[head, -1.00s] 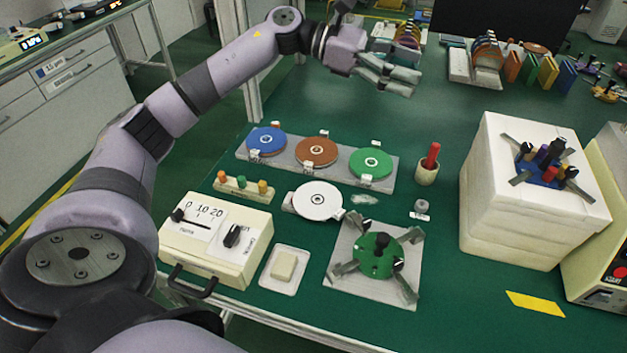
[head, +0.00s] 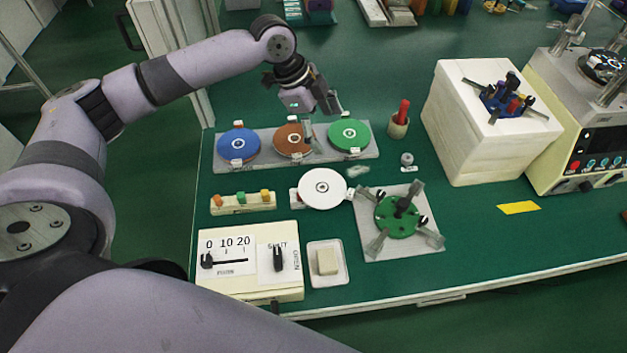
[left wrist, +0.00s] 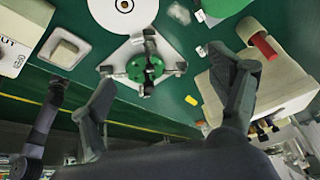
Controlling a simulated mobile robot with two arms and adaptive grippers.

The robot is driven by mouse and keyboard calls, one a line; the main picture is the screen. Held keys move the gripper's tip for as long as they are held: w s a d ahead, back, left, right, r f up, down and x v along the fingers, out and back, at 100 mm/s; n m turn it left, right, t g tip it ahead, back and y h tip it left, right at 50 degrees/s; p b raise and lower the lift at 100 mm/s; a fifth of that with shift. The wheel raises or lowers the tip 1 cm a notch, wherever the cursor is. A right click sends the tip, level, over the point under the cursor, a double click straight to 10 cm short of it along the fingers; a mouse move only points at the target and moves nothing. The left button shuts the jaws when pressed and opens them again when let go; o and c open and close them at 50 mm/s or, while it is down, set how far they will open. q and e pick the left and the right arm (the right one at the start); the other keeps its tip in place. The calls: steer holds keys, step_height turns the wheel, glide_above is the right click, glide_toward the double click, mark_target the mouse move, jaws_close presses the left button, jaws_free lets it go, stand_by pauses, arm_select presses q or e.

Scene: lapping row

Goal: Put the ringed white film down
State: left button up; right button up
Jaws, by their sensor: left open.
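A round white film disc (head: 325,186) with a small ring at its centre lies flat in front of the tray of coloured discs. My left gripper (head: 322,122) hangs above the tray, over the brown and green discs and behind the white disc. In the left wrist view my left gripper (left wrist: 168,72) has its fingers wide apart with nothing between them. My right gripper is not in view.
A grey tray (head: 270,160) holds a blue disc (head: 238,143), a brown disc (head: 290,140) and a green disc (head: 349,133). A clamp plate with a green hub (head: 400,216), a switch box (head: 250,240), a red-handled holder (head: 399,125) and a white block (head: 480,140) stand around.

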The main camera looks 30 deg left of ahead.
arm_select(q)
steer(key=s+g, duration=0.2)
steer(key=s, duration=0.1)
steer(key=p, duration=0.1)
glide_toward(348, 192)
steer(key=shift+s+d+f+t+p, duration=0.15)
steer(key=shift+f+p, duration=0.2)
steer(key=shift+f, duration=0.25)
steer(key=shift+w+d+f+t+p, duration=0.15)
steer(key=shift+f+p, duration=0.15)
steer(key=shift+f, duration=0.35)
steer(key=shift+d+f, duration=0.25)
steer(key=shift+f, duration=0.2)
steer(key=p+x, duration=0.1)
steer(key=x, duration=0.3)
steer(key=shift+f+p, duration=0.2)
steer(key=shift+p, duration=0.15)
steer(key=shift+d+f, duration=0.15)
steer(key=shift+f, duration=0.05)
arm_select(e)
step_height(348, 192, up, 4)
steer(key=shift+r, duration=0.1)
arm_select(q)
steer(key=shift+c, duration=0.4)
